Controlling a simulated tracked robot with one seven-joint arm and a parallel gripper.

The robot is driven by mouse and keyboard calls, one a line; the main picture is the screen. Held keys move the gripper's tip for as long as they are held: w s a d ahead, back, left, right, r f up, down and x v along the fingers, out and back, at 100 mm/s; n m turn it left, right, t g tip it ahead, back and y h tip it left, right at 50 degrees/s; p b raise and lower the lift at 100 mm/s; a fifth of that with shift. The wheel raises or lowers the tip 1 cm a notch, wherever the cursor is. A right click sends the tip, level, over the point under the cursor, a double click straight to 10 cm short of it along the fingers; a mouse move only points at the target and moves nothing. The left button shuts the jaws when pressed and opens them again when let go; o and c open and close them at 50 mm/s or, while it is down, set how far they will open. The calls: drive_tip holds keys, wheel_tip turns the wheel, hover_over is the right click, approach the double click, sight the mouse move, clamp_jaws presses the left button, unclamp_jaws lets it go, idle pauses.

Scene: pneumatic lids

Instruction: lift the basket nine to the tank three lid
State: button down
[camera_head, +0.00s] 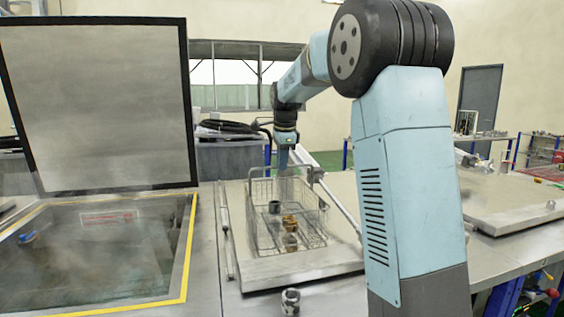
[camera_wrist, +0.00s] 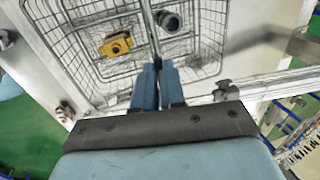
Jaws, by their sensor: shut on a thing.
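A wire basket (camera_head: 251,212) holds a dark round fitting, a brass-coloured part (camera_head: 290,221) and another small fitting. It is over a flat, closed grey tank lid (camera_head: 310,264) in the middle of the head view; whether it touches the lid is unclear. My gripper (camera_head: 284,166) is above the basket, pointing down, shut on its handle. In the wrist view my gripper's blue fingers (camera_wrist: 153,78) close around the thin handle bar, with the basket mesh (camera_wrist: 72,48) beneath. No number shows on the basket or lid.
An open tank (camera_head: 95,245) with yellow edging and a raised lid (camera_head: 95,100) is at the left. Cylinder rods (camera_head: 226,235) flank the middle lid. A small metal fitting (camera_head: 290,301) stands at the front. Another flat lid (camera_head: 515,205) is at the right.

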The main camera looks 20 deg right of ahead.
drive_tip(key=shift+f, duration=0.4)
idle(0.3)
drive_tip(key=c, duration=1.1)
unclamp_jaws()
drive_tip(key=shift+f, duration=0.15)
drive_tip(key=shift+w+r+v, duration=0.1)
drive_tip(key=shift+w+v, duration=0.4)
drive_tip(key=shift+v, duration=3.75)
drive_tip(key=shift+w+r+v, duration=0.15)
drive_tip(key=shift+w+v, duration=0.3)
drive_tip(key=shift+v, duration=3.8)
drive_tip(key=shift+w+r+v, duration=0.1)
drive_tip(key=shift+w+v, duration=0.4)
drive_tip(key=shift+v, duration=3.75)
drive_tip(key=shift+s, duration=0.1)
